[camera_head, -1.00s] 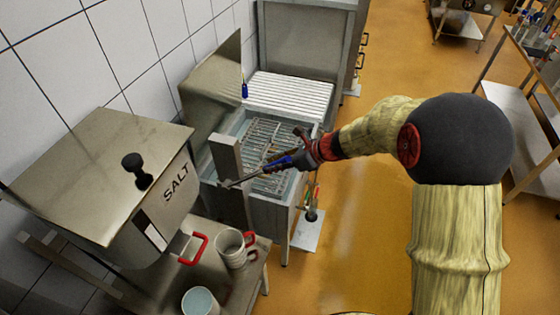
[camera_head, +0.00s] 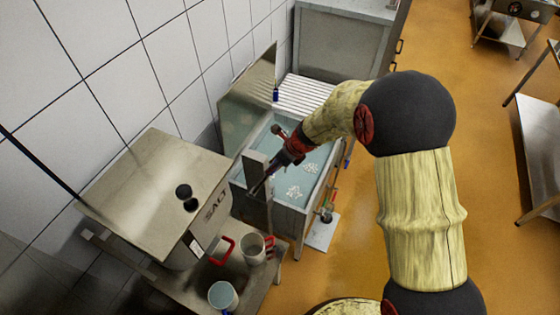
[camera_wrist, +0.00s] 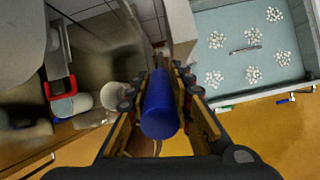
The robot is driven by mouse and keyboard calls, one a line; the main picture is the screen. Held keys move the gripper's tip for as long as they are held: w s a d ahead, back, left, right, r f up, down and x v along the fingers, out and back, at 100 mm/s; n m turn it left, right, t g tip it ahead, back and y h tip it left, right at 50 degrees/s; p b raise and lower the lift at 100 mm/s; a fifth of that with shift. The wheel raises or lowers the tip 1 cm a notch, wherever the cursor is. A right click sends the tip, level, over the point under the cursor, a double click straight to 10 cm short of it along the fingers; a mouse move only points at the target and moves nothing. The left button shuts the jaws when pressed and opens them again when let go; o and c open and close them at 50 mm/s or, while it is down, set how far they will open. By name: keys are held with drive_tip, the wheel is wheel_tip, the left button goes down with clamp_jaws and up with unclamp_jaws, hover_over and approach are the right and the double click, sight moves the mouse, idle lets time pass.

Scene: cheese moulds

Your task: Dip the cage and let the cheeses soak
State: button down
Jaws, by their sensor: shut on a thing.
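My gripper (camera_head: 280,162) is at the near end of the basin, beside an upright grey post (camera_head: 257,180). In the wrist view its fingers are shut around a blue handle (camera_wrist: 160,105). The basin (camera_head: 290,218) holds pale blue liquid (camera_head: 318,160). White clusters (camera_head: 294,191) show in it; several appear in the wrist view (camera_wrist: 253,75), around a short grey bar (camera_wrist: 245,49). I cannot tell whether the clusters are cheeses or bubbles. The cage's grid is not visible above the liquid.
A ribbed white draining surface (camera_head: 305,92) lies behind the basin.

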drive_tip(key=shift+w+a+r+h+p, duration=0.3)
drive_tip(key=shift+a+r+p, duration=0.05)
drive_tip(key=shift+a+p, duration=0.35)
drive_tip(key=shift+w, duration=0.1)
drive_tip(key=c, duration=2.1)
unclamp_jaws()
drive_tip(key=shift+r, duration=0.1)
drive_tip(key=o, duration=0.3)
drive_tip(key=shift+a, duration=0.2)
drive_tip(key=shift+o, duration=1.1)
drive_tip(key=shift+d, duration=0.1)
drive_tip(key=shift+f, duration=0.2)
drive_tip(key=v, duration=1.2)
